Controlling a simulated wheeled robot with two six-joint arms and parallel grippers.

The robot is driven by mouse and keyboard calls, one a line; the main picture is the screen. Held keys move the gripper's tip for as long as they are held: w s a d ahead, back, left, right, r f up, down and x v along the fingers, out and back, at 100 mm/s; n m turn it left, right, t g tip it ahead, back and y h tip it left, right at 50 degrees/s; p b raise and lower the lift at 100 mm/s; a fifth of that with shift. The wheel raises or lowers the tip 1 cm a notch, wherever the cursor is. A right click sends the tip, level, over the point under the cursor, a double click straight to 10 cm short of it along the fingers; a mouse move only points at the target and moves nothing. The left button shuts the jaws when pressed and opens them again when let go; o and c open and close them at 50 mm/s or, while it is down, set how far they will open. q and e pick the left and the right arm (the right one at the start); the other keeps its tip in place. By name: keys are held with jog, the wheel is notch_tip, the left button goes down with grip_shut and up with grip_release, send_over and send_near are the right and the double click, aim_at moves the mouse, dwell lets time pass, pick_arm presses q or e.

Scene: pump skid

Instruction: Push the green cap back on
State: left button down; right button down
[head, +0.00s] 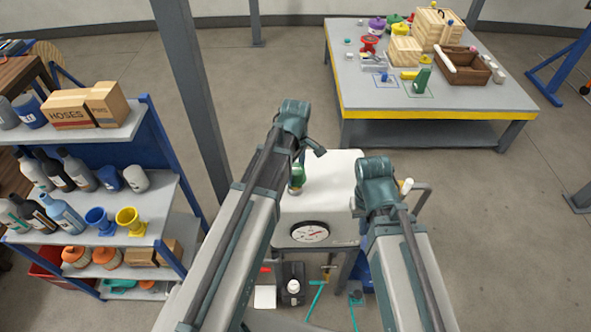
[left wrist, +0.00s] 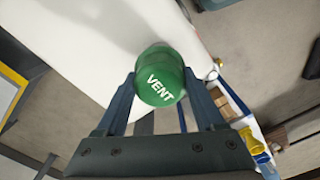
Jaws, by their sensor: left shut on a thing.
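The green cap (left wrist: 160,82), round and marked VENT, sits between the two fingers of my left gripper (left wrist: 159,78) in the left wrist view. The gripper is shut on it, and the lettered face is turned towards the camera. In the head view a small green piece of it (head: 297,178) shows beside my left arm, over the white housing (head: 335,180). My arm hides most of the left gripper there. I cannot tell whether the cap touches the housing. My right arm is bent at the right of the housing, and its gripper does not show.
A pressure gauge (head: 310,232) faces front on the housing. A grey pipe handle (head: 422,190) stands beside my right arm. A shelf (head: 75,235) with bottles and funnels is at left.

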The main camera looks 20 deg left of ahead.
pick_arm(q)
jog(key=shift+f+b, duration=1.8)
dwell(0.4)
grip_release()
dwell(0.3)
notch_tip(320, 180, up, 14)
jog(key=p, duration=1.4)
